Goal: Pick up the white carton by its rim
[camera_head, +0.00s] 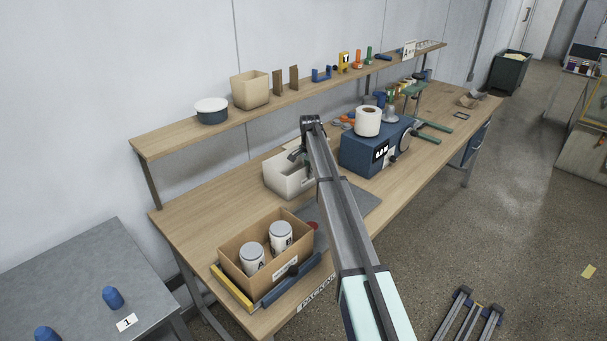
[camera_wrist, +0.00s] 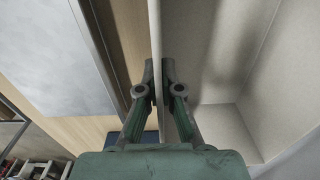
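The white carton (camera_head: 285,182) is an open box at the middle of the workbench, behind the brown cardboard box. My arm partly hides its right side. My gripper (camera_head: 296,155) is at its upper rim, pointing down. In the wrist view, my gripper (camera_wrist: 158,72) has one finger on each side of a thin wall of the white carton (camera_wrist: 205,55). The fingers are close together, pressed against the wall, with the carton's inside to the right. I cannot tell whether the carton's base touches the bench.
A cardboard box (camera_head: 234,273) with two white cans stands at the front of the workbench (camera_head: 190,213). A blue machine (camera_head: 361,156) with a white roll stands right of the carton. A shelf (camera_head: 175,138) runs above the back edge. A grey table (camera_head: 60,270) is at left.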

